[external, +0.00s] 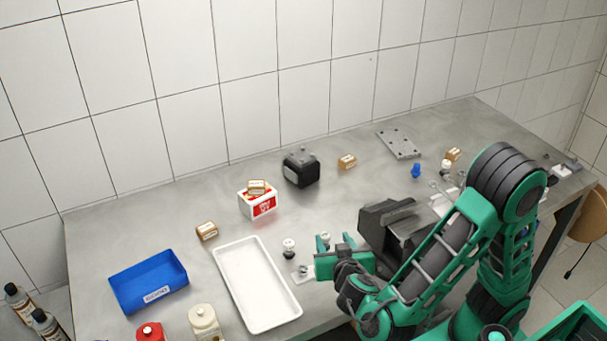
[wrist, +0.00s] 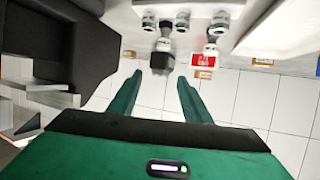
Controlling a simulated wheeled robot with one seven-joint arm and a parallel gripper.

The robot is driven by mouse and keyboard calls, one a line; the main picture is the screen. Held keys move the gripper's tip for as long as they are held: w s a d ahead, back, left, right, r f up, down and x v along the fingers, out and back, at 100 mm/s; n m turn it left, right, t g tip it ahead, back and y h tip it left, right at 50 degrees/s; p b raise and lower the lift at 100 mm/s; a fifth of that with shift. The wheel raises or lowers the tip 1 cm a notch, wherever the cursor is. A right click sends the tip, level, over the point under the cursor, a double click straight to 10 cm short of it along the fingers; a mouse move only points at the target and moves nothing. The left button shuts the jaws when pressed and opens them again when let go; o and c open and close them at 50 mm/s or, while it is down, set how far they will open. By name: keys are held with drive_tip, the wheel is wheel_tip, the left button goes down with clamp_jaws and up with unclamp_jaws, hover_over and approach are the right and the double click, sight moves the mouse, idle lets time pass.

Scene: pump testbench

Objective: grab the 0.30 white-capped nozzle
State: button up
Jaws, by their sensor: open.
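In the external view one nozzle (external: 289,245) stands upright on the table, left of my gripper (external: 320,254). No size marking is readable, so I cannot tell which one is 0.30. In the wrist view my gripper (wrist: 160,78) has its two green fingers apart with nothing between them. The nozzles lie beyond its fingertips. Part of the nozzle group is hidden by my gripper in the external view.
A white tray (external: 228,262) lies left of my gripper, with a blue bin (external: 125,289) further left. A red-and-white box (external: 258,206) and a black device (external: 301,172) stand behind. A dark machine (external: 382,222) stands close at right. The table behind the nozzles is partly clear.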

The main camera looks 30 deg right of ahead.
sight(325, 237)
wheel_tip(325, 237, down, 4)
drive_tip(key=shift+r, duration=0.1)
drive_tip(key=shift+w+d+f, duration=0.1)
drive_tip(key=shift+w+f, duration=0.1)
drive_tip(key=shift+f, duration=0.1)
drive_tip(key=shift+x, duration=5.2)
drive_tip(key=shift+r, duration=0.15)
clamp_jaws()
